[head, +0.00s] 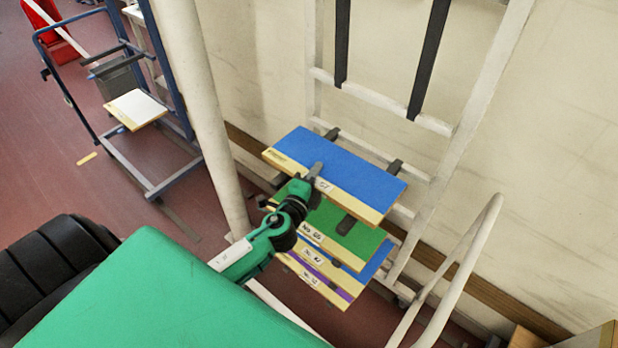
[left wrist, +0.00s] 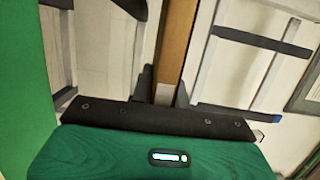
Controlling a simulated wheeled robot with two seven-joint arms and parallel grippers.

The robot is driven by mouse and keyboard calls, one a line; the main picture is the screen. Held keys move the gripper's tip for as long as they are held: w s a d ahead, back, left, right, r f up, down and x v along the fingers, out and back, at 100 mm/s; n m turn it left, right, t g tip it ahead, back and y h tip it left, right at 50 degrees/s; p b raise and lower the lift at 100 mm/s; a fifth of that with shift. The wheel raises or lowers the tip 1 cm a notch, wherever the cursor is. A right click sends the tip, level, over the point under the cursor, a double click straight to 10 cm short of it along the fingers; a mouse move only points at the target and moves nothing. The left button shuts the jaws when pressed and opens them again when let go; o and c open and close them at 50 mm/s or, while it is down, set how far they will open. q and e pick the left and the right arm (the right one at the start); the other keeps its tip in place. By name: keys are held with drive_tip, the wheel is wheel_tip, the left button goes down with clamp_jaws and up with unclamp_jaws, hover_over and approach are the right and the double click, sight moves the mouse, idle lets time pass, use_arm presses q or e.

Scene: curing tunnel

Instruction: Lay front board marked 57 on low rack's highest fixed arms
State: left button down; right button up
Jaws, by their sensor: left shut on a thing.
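A blue-topped board (head: 345,172) with a pale front edge lies at the upper level of the tall white rack. Its small front label seems to read 57. My left gripper (head: 314,174) is shut on the middle of its front edge. In the left wrist view the gripper (left wrist: 166,88) has the tan board edge (left wrist: 178,40) between its fingers. Dark rack arms show behind the board; I cannot tell whether it touches them. A lower blue-grey rack (head: 172,172) stands at the far left, with dark arms (head: 108,66) above a pale board (head: 135,108). My right gripper is out of view.
Below the held board, a green board (head: 345,232), another blue one and a purple one (head: 335,278) sit in the white rack (head: 439,125). A thick pale post (head: 205,110) stands between the racks. A curved pale rail (head: 462,262) rises at right. A red bin (head: 55,45) stands far left.

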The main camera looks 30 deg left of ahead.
sight(325, 163)
use_arm(q)
drive_tip(key=shift+w+d+r, duration=0.1)
drive_tip(key=shift+w+d, duration=0.05)
drive_tip(key=shift+w, duration=0.8)
drive_tip(key=shift+w+d+r, duration=0.1)
drive_tip(key=shift+w+d, duration=0.05)
drive_tip(key=shift+w, duration=0.8)
drive_tip(key=shift+w+f, duration=0.2)
drive_tip(key=shift+f, duration=0.15)
drive_tip(key=shift+f+b, duration=0.45)
drive_tip(key=shift+b, duration=0.15)
drive_tip(key=shift+f+b, duration=0.6)
drive_tip(key=c, duration=1.3)
unclamp_jaws()
drive_tip(key=shift+s, duration=0.1)
drive_tip(key=shift+f, duration=0.1)
